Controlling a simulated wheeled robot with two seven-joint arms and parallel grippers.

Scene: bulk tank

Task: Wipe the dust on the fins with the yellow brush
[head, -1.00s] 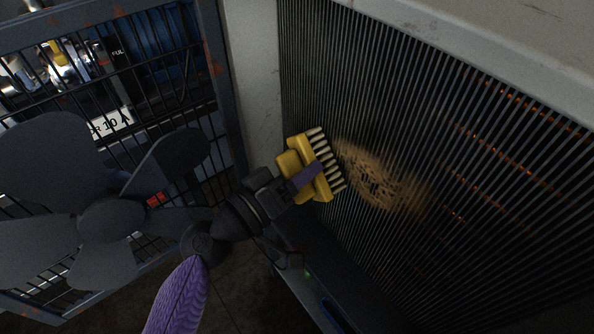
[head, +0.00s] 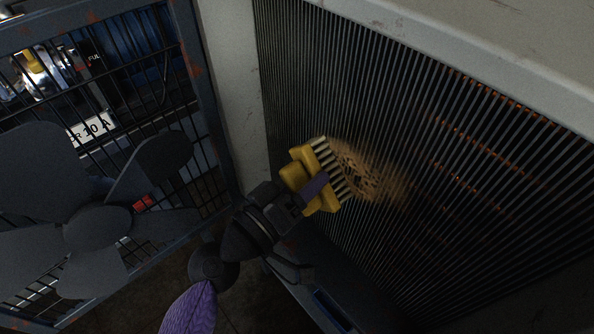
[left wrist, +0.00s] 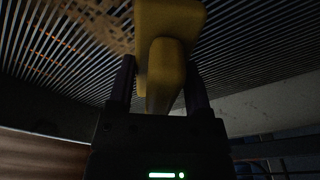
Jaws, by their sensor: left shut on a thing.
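My left gripper (head: 304,192) is shut on the yellow brush (head: 298,172) by its handle. The brush's pale bristles face the fins (head: 320,80) at the left edge of the tan dust patch (head: 375,180). I cannot tell for sure whether the bristles touch the fins. The dust is mottled with dark gaps on its left part and streaky on its right. In the left wrist view the brush (left wrist: 170,65) sits between the two fingers and hides part of the fins. The dust (left wrist: 105,22) shows at the upper left there. My right gripper is not in view.
A grey fan (head: 95,225) stands at the left, before a dark wire cage door (head: 200,90). A pale metal frame (head: 232,90) borders the fins on the left and top. Orange-brown marks (head: 490,150) run across the fins at right. A dark ledge lies below.

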